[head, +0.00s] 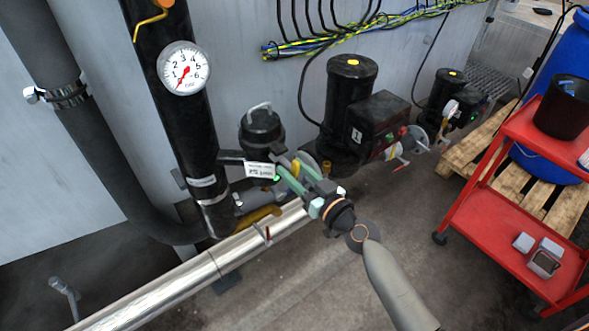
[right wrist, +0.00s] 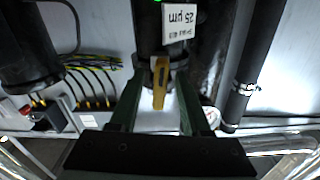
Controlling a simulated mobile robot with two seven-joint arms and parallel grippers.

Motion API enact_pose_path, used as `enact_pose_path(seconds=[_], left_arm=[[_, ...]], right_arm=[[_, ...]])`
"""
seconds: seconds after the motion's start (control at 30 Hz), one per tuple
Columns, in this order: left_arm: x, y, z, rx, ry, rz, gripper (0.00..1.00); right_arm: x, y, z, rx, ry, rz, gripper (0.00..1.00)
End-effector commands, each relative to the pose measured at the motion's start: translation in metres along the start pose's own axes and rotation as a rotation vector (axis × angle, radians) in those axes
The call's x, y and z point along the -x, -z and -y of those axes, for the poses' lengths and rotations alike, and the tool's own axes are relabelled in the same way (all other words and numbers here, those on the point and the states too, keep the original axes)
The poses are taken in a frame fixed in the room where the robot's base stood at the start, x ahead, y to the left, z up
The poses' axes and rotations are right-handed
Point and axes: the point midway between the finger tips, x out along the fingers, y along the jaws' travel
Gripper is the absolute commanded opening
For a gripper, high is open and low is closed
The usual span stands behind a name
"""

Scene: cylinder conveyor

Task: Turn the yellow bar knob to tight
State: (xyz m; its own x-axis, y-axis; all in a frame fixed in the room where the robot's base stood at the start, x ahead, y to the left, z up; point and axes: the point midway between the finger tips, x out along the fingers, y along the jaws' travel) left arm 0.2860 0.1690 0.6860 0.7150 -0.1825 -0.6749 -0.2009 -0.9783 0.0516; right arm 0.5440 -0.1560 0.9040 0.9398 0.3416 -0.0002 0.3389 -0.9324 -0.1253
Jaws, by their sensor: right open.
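The yellow bar knob (right wrist: 160,82) shows in the right wrist view, its bar running up and down the picture below a dark ring. It lies between the two fingers of my right gripper (right wrist: 157,90), which is open, with a gap on both sides. In the head view my right gripper (head: 285,166) is at the black filter housing (head: 262,127), beside a white label (head: 260,170). The label also shows in the right wrist view (right wrist: 180,22), upside down. My left gripper is not in view.
A pressure gauge (head: 183,68) sits on the black pipe at the left. Black pumps (head: 350,90) stand behind my gripper. A red cart (head: 480,190) stands at the right.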

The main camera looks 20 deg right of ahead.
Motion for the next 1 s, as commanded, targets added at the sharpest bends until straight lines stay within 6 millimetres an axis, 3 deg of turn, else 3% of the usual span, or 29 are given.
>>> enact_pose_path(seconds=[0.2, 0.6, 1.0], left_arm=[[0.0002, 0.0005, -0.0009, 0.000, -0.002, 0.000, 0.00], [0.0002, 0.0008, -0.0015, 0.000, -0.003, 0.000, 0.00], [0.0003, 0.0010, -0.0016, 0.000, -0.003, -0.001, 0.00]], right_arm=[[0.0000, -0.0002, 0.0000, -0.001, 0.000, 0.000, 0.46], [0.0003, -0.0002, -0.0002, -0.001, 0.000, 0.000, 0.01], [0.0004, -0.0003, -0.0002, -0.001, -0.001, 0.000, 0.00]])
